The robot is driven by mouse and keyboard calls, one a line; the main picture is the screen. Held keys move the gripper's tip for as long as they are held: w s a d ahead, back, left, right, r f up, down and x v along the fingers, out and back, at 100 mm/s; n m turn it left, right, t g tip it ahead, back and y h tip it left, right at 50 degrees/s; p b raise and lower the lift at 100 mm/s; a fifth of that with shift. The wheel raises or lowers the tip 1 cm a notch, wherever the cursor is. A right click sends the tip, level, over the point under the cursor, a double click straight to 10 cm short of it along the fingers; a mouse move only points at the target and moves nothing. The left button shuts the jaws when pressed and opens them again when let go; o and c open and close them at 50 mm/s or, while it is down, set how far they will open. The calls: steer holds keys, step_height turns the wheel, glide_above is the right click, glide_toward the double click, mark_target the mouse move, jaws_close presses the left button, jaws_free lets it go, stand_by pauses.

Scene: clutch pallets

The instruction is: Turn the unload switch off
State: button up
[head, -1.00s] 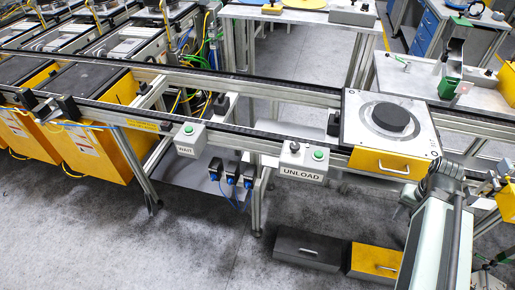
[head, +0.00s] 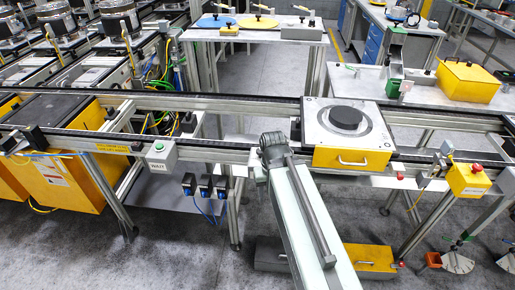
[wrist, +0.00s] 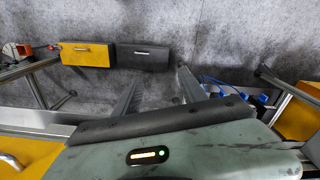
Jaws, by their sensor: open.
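The unload switch box is not visible now; the rail front where it stood, left of the pallet, is behind my arm in the head view. The pallet (head: 352,155), a grey plate with a black round part and a yellow front with handle, sits on the conveyor right beside my arm's upper end. The WAIT box (head: 158,154), with a green button, hangs on the rail to the left. The wrist view shows mostly a green-grey link of my own arm and the floor.
The conveyor rail (head: 232,103) runs across the scene. A yellow drawer (head: 371,259) and a dark drawer (head: 268,254) lie low beneath it; the wrist view shows the yellow drawer (wrist: 87,54) and dark drawer (wrist: 142,55). A yellow box with a red button (head: 468,178) is at right.

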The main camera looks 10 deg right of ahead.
steer(key=w+r+p, duration=0.2)
steer(key=r+p, duration=0.6)
steer(key=r, duration=0.1)
steer(key=w+r+p, duration=0.2)
steer(key=r+p, duration=0.6)
steer(key=p, duration=0.1)
steer(key=w+m, duration=0.2)
steer(key=w, duration=0.1)
steer(key=w+m, duration=0.2)
steer(key=w, duration=0.2)
steer(key=w+m, duration=0.2)
steer(key=w, duration=0.1)
steer(key=shift+w+a+r+m, duration=0.2)
steer(key=shift+a+r+m, duration=0.05)
steer(key=shift+m, duration=0.05)
step_height(320, 180, down, 8)
steer(key=b, duration=0.8)
steer(key=shift+s+r, duration=0.1)
jaws_close()
